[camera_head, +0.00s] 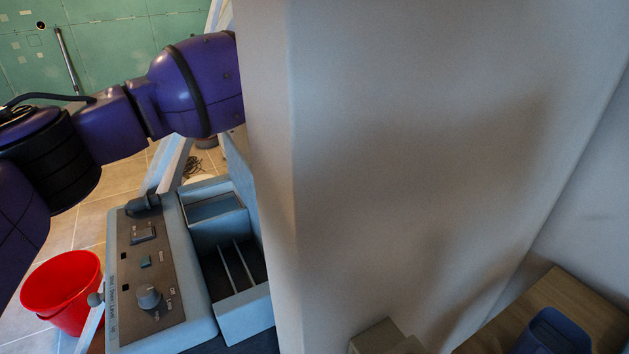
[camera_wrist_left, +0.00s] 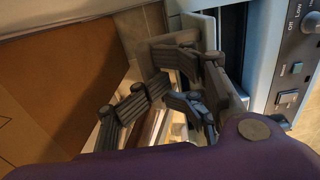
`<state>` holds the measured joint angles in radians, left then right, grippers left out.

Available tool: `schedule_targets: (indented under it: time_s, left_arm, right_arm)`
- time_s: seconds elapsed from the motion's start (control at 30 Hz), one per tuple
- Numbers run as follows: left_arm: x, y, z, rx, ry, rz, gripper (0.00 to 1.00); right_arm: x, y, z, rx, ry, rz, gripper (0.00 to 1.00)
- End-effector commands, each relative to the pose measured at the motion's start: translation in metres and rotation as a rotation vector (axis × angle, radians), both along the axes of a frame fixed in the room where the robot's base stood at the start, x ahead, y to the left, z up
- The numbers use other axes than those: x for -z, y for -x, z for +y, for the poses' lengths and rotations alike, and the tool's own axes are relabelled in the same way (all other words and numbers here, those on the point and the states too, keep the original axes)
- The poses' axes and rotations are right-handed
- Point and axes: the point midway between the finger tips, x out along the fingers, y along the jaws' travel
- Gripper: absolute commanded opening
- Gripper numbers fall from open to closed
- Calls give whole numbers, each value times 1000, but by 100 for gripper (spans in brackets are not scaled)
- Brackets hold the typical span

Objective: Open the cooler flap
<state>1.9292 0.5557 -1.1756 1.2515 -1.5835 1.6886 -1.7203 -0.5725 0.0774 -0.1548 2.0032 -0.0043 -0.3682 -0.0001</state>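The cooler is a blue-grey box with a brown control panel (camera_head: 148,270) bearing a knob and switches. Beside the panel is an open-topped compartment (camera_head: 240,262) with thin dividers. A blue-grey upright panel (camera_head: 240,170) stands at its far side, partly cut off by a wall; I cannot tell if this is the flap. My left arm passes behind that wall, which hides its gripper in the head view. In the left wrist view the dark jointed fingers of my left gripper (camera_wrist_left: 172,92) are beside the cooler's body (camera_wrist_left: 262,50). Whether they touch or grasp anything is unclear. My right gripper is out of view.
A large pale wall (camera_head: 420,160) fills the middle and right of the head view. A red bucket (camera_head: 60,290) stands left of the cooler. A wooden surface with a dark blue container (camera_head: 553,332) is at lower right. Tiled floor shows at left.

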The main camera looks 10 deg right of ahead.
Motion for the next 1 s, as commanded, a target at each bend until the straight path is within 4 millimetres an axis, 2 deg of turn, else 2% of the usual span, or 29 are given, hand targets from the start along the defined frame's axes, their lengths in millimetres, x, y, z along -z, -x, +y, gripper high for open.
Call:
schedule_targets:
  time_s: [0.03,0.83,1.0]
  left_arm:
    - [8,-2,-2,-3,-3,4,36]
    - [1,-19,-60,0,5,-2,36]
    - [2,-22,-72,2,4,1,45]
  right_arm:
    - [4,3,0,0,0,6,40]
    - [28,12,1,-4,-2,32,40]
    - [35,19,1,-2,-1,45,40]
